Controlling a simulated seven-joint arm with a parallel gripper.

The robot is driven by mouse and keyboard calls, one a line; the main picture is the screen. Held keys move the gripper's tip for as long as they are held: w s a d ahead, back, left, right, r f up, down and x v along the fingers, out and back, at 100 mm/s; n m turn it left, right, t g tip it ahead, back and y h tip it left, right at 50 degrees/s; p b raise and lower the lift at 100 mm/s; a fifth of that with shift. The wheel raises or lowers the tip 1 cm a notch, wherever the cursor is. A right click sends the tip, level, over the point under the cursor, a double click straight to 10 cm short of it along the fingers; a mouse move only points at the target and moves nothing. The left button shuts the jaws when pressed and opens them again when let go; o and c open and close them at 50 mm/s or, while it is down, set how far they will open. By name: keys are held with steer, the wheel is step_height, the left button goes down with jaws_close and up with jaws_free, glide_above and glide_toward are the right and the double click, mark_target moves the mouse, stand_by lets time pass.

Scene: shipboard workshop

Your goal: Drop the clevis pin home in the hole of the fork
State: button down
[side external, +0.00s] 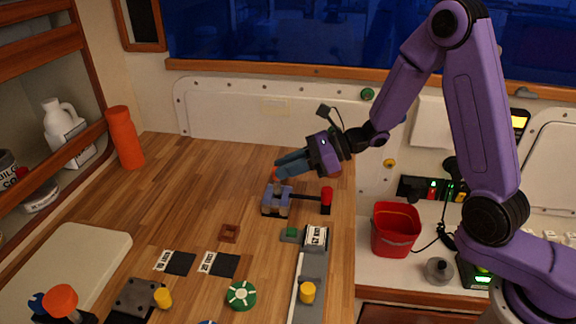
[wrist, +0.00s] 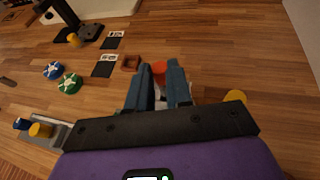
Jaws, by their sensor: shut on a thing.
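My gripper (side external: 278,170) is above the right part of the wooden bench, its blue fingers pointing left and slightly down. It is shut on a small part with an orange end, which I take to be the clevis pin (wrist: 159,70); its orange end shows between the fingertips in the wrist view. A blue-grey block (side external: 274,204), apparently a vise holding the fork, stands just below the fingertips, with a red-ended bar to its right. The fork's hole cannot be made out. Whether the pin touches the fork cannot be told.
A small brown square frame (side external: 229,233) and two labelled dark pads (side external: 180,263) lie in front, with a green round knob (side external: 241,294). A grey rail with a yellow cylinder (side external: 308,292) runs along the right edge. A red bucket (side external: 396,243) stands farther right.

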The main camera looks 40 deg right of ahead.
steer(key=shift+f, duration=2)
steer(key=c, duration=1)
jaws_free()
steer(key=shift+o, duration=0.2)
steer(key=v, duration=1.7)
steer(key=shift+d, duration=0.2)
steer(key=shift+s+r, duration=0.1)
